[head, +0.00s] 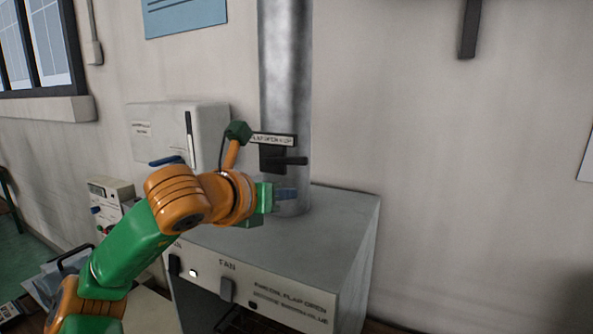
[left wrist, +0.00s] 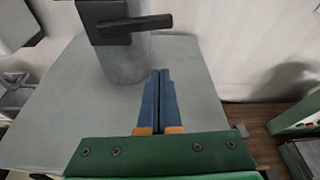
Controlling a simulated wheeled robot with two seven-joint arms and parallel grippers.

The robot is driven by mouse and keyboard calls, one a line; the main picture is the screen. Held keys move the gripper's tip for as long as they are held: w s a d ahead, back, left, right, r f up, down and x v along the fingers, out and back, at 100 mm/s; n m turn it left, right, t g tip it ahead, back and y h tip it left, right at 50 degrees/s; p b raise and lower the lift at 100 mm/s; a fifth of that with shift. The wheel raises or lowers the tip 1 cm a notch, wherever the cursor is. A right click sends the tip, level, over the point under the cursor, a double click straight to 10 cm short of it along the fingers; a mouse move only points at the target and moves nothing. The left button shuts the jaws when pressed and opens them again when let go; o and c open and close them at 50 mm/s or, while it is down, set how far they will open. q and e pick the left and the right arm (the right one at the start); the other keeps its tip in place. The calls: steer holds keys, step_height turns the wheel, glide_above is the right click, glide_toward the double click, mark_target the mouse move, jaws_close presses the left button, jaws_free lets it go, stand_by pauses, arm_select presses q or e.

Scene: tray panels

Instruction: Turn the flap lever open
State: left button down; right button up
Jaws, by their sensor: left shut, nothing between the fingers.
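The flap lever (head: 292,161) is a dark bar on a black block on the metal duct pipe (head: 286,75). It points sideways to the right, below a white label that appears to read "flap open = up". In the left wrist view the lever (left wrist: 146,23) is at the top, ahead of my fingers and apart from them. My left gripper (head: 287,194) is shut and empty, in front of the pipe and lower than the lever. Its blue fingers (left wrist: 159,100) lie side by side in the left wrist view. My right gripper is not in view.
The pipe rises from a grey cabinet (head: 330,215) with switches and lettering on its front. A white wall box (head: 160,125) with a blue handle is at left, a small control unit (head: 112,192) below it. The wall right of the pipe is bare near the lever.

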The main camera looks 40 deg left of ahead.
mark_target(286, 161)
arm_select(q)
steer(key=p+x, duration=0.1)
steer(key=x, duration=0.3)
steer(key=shift+w, duration=0.2)
steer(key=r+p, duration=0.1)
steer(key=r, duration=0.1)
steer(key=r+p, duration=0.2)
steer(key=shift+s+a, duration=0.15)
steer(key=shift+s, duration=0.25)
steer(key=shift+w+a+f, duration=0.1)
steer(key=shift+w, duration=0.1)
